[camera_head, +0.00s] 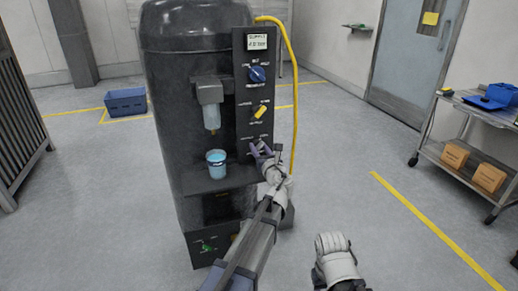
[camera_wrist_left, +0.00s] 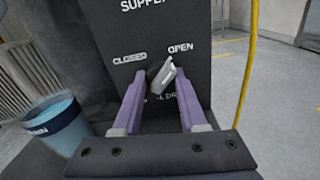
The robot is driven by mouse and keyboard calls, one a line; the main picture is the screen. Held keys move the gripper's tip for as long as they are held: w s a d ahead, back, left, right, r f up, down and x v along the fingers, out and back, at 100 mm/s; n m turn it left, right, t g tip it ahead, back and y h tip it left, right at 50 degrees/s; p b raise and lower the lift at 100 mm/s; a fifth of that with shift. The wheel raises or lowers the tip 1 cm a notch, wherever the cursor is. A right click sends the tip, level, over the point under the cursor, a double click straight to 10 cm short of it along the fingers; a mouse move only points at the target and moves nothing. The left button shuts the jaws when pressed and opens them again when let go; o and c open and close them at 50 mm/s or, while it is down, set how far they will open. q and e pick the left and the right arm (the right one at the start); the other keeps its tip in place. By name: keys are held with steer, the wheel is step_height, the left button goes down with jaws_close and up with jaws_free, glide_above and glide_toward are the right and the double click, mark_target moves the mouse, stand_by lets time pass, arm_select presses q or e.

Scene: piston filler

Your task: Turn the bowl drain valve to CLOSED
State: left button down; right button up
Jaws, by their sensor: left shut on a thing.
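The bowl drain valve handle (camera_wrist_left: 164,74) is a light grey lever on the dark panel (camera_wrist_left: 160,28). In the left wrist view it tilts up and to the right, with its upper end below and left of the word OPEN; CLOSED is printed to its left. My left gripper (camera_head: 262,150) is at the lower part of the panel in the head view and hides the handle there. In the left wrist view its purple fingers (camera_wrist_left: 160,88) are shut on the handle. My right gripper (camera_head: 335,250) is low in the head view, away from the machine; its jaws are unclear.
A blue cup (camera_head: 216,164) stands on the machine's shelf (camera_head: 222,183), left of my left gripper. Above are a yellow knob (camera_head: 261,111) and a blue knob (camera_head: 257,75). A yellow hose (camera_head: 295,100) hangs right of the panel. A cart (camera_head: 460,150) stands far right.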

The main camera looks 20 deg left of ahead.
arm_select(q)
steer(key=shift+n, duration=0.4)
steer(key=n, duration=0.8)
steer(key=shift+n, duration=0.3)
steer(key=n, duration=0.4)
steer(key=shift+n, duration=2.4)
steer(key=shift+c, duration=2.2)
jaws_free()
